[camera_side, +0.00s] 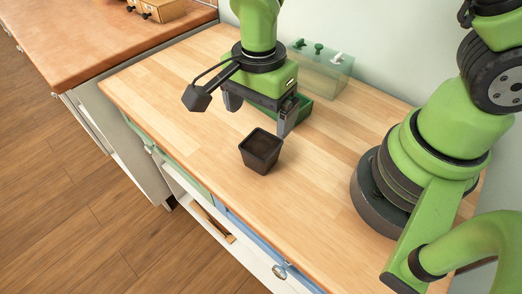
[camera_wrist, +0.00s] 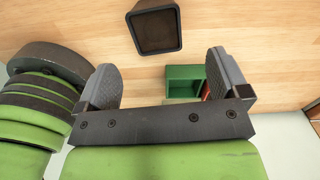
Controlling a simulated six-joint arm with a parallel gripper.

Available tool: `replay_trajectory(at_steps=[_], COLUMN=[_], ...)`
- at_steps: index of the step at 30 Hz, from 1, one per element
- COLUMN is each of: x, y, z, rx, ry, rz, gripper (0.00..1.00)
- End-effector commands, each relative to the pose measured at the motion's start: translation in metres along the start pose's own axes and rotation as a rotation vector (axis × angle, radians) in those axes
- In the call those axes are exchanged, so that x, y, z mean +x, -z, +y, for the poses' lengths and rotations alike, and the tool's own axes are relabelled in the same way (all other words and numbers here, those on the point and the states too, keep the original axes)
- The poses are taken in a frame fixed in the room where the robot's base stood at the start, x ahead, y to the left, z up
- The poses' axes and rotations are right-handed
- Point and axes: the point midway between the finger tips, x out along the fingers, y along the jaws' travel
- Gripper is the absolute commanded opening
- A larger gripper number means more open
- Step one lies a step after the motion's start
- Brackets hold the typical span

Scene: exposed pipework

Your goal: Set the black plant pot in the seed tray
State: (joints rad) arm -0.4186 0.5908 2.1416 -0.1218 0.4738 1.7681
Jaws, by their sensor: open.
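The black plant pot (camera_side: 260,150) stands upright on the wooden worktop, square and tapered, with a dark inside. It also shows at the top of the wrist view (camera_wrist: 156,30), beyond the fingertips. A green open tray (camera_side: 303,110), likely the seed tray, lies behind my gripper and is partly hidden by it. In the wrist view the green tray (camera_wrist: 184,73) shows between the fingers. My gripper (camera_side: 259,118) is open and empty, above the worktop and just behind the pot, apart from it.
A translucent green box (camera_side: 322,70) with several pegs on top stands against the wall. Something red (camera_wrist: 206,91) shows beside or in the tray; I cannot tell which. The worktop (camera_side: 185,105) is clear left of the pot. Its front edge runs below the pot.

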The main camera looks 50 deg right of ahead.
Motion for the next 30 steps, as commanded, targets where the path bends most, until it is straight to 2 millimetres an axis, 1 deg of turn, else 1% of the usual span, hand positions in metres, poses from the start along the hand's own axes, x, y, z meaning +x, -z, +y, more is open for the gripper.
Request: replay_trajectory(at_steps=[1,3,11,15,18,22,29,30], x=[0.009,0.018,0.038,0.059,0.071,0.08,0.08,0.08], y=[0.001,0.0,0.0,-0.001,-0.001,-0.001,-0.002,-0.002], z=[0.002,0.001,0.003,0.006,0.005,0.005,0.004,0.004], rx=[0.0,-0.001,-0.001,-0.001,0.0,0.0,0.0,0.0], ry=[-0.007,-0.005,-0.004,-0.007,-0.005,-0.002,0.001,0.0], rz=[0.002,0.001,0.001,0.002,0.001,0.0,-0.001,-0.001], gripper=[0.94,0.94,0.94,0.94,0.94,0.94,0.94,0.84])
